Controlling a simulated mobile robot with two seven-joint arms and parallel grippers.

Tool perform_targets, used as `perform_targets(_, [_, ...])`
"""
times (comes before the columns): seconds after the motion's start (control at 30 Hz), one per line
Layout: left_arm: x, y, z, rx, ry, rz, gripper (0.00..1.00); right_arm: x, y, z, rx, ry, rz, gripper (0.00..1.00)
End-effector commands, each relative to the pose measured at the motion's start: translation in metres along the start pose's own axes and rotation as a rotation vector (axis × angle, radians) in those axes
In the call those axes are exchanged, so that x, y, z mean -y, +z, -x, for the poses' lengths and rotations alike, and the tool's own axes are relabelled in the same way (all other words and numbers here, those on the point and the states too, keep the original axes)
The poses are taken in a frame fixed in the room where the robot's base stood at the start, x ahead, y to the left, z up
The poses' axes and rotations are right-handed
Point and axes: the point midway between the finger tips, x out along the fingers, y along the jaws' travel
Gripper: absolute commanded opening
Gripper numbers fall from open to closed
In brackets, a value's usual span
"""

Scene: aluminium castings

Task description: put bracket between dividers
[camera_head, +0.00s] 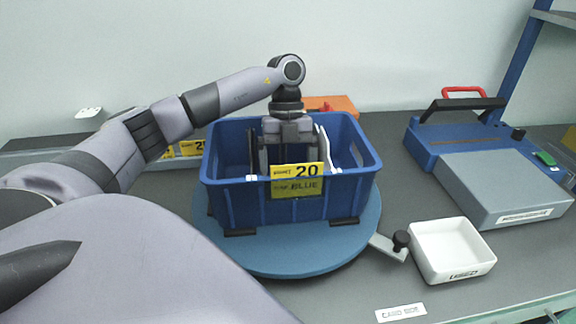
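A blue crate (230,205) stands on a round blue turntable (290,262). Its front carries a yellow label (297,180) reading 20 and BLUE. Inside are upright thin dividers: a pale one (325,148) on the right and a dark one (253,150) on the left. My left gripper (288,150) points straight down into the crate between them. Its fingertips are hidden behind the front wall and label, so its opening does not show. I cannot make out a bracket for certain; grey parts below the gripper are partly hidden. My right gripper is not in view.
A white tray (450,250) sits at the front right, beside a grey tab with a black knob (401,240) at the turntable's edge. A blue and grey device (500,185) with a red handle stands at the right. An orange object (335,104) lies behind the crate.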

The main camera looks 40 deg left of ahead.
Motion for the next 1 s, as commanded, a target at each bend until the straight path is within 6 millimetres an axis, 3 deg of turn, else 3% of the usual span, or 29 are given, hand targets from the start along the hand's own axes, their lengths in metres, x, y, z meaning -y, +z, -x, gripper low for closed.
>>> perform_targets(0.37, [0.000,-0.003,0.007,0.001,-0.001,-0.001,0.92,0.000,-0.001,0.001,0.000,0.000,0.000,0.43])
perform_targets(0.57, [0.001,-0.005,0.036,0.002,-0.005,-0.001,0.92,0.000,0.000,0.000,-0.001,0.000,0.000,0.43])
perform_targets(1.0, [0.000,-0.006,0.108,0.002,-0.002,0.000,0.92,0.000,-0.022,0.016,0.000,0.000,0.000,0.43])
